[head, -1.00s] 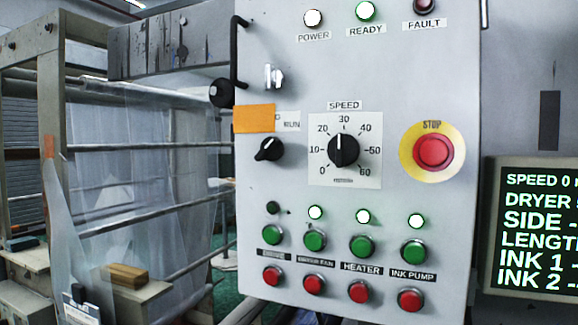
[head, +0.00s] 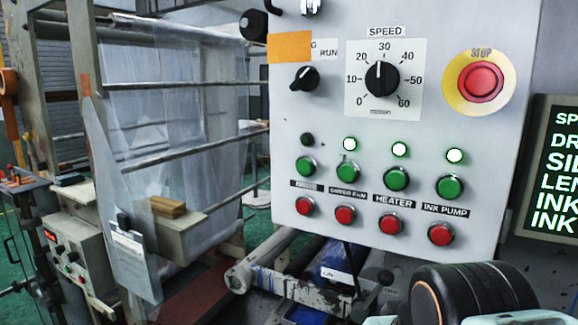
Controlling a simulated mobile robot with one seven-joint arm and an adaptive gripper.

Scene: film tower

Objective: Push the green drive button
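The grey control panel (head: 345,215) fills the middle and right of the head view. A row of green buttons runs across its lower part, with red buttons below. The leftmost green button (head: 306,167) sits above a label (head: 307,184) too blurred to read; the others are labelled dryer fan, heater and ink pump. The small lamp (head: 307,140) above the leftmost green button is dark, while the lamps over the others are lit. Part of my arm (head: 470,295) shows at the bottom right, below the panel. My gripper's fingers are not visible.
A red stop button (head: 480,81) on a yellow disc is at the panel's upper right. The speed dial (head: 382,78) points near 30. A dark display (head: 555,170) stands at the right. Rollers and a blue unit (head: 340,264) lie below the panel.

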